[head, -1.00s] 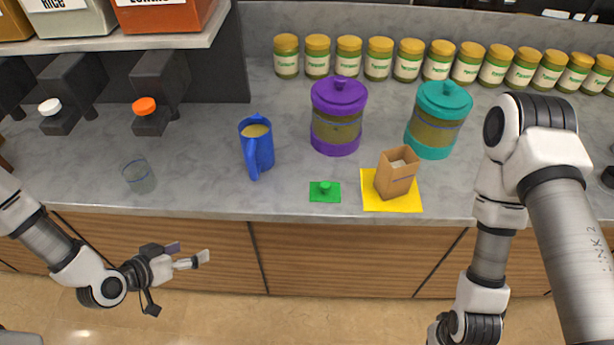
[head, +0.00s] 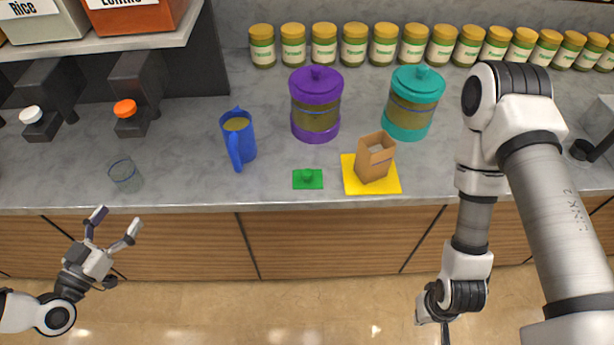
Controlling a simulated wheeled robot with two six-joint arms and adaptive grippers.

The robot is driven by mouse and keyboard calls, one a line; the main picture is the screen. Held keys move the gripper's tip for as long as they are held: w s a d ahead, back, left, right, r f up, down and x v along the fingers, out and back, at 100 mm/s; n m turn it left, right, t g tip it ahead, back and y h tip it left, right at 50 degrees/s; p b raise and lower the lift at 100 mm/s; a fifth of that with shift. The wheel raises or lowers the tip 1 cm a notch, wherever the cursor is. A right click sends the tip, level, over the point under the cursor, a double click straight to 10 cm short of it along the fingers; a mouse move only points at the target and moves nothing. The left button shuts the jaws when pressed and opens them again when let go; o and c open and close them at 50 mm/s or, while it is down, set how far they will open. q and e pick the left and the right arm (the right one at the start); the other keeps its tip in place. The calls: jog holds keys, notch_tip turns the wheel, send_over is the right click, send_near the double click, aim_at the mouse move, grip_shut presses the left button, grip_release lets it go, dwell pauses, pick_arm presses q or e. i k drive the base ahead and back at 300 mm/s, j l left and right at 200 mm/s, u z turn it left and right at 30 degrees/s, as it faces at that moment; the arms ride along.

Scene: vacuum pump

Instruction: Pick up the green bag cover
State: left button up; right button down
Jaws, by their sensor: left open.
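The green bag cover (head: 308,179) is a small flat green square with a knob on top. It lies on the grey counter near the front edge, just left of a yellow square sheet (head: 393,187). An open-topped brown bag (head: 374,158) stands on that sheet. My left gripper (head: 116,223) is open and empty, in front of the counter at the lower left, well to the left of the cover. My right arm hangs down at the right, and its gripper is cut off by the bottom edge of the picture.
A blue pitcher (head: 238,138) stands left of the cover and a clear glass (head: 125,175) farther left. A purple canister (head: 316,104) and a teal canister (head: 413,103) stand behind. Several yellow-lidded jars (head: 354,44) line the back. The counter around the cover is clear.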

aim_at(307, 178)
jog(key=i+l, duration=0.15)
jog(key=l, duration=0.3)
jog(key=i+l+u, duration=0.1)
jog(key=l, duration=0.35)
jog(key=i+l, duration=0.15)
jog(key=l, duration=0.3)
jog(key=i+l+u, duration=0.15)
jog(key=l, duration=0.3)
